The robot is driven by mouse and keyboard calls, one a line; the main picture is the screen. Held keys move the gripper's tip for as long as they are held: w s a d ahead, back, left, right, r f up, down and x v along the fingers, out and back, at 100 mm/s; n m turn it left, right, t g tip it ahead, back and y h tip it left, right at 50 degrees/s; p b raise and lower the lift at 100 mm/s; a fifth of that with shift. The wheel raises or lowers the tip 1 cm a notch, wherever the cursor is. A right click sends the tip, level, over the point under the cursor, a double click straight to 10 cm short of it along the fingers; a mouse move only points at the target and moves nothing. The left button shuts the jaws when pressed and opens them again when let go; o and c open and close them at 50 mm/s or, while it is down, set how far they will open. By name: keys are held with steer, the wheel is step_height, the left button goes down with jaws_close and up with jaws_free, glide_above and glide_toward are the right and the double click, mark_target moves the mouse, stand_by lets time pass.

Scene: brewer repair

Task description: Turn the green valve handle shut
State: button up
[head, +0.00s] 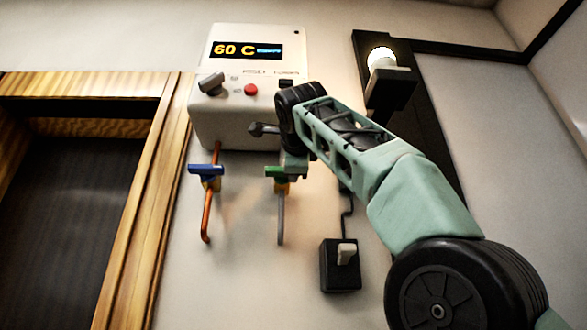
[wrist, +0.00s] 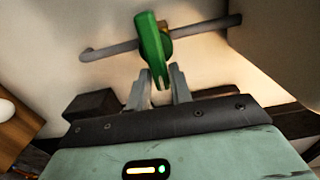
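The green valve handle (wrist: 153,45) stands on a thin grey pipe (wrist: 108,52) in the wrist view, its length across the pipe. In the head view the green handle (head: 275,172) lies level below the white brewer, partly hidden by my gripper (head: 296,165). In the wrist view my gripper (wrist: 159,76) has its two grey fingers apart, one on each side of the handle's near end. The handle's end reaches between the fingertips, with little gap. I cannot tell whether either finger touches it.
A blue valve handle (head: 206,170) on a copper pipe (head: 207,215) is left of the green one. The white brewer (head: 233,127) is above, its display reading 60 C. A black switch box (head: 340,266) with a cable is below right. A lit lamp (head: 382,58) is upper right.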

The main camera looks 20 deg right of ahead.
steer(key=shift+o, duration=1.2)
steer(key=b+v, duration=0.3)
steer(key=v, duration=1.4)
steer(key=shift+s, duration=0.2)
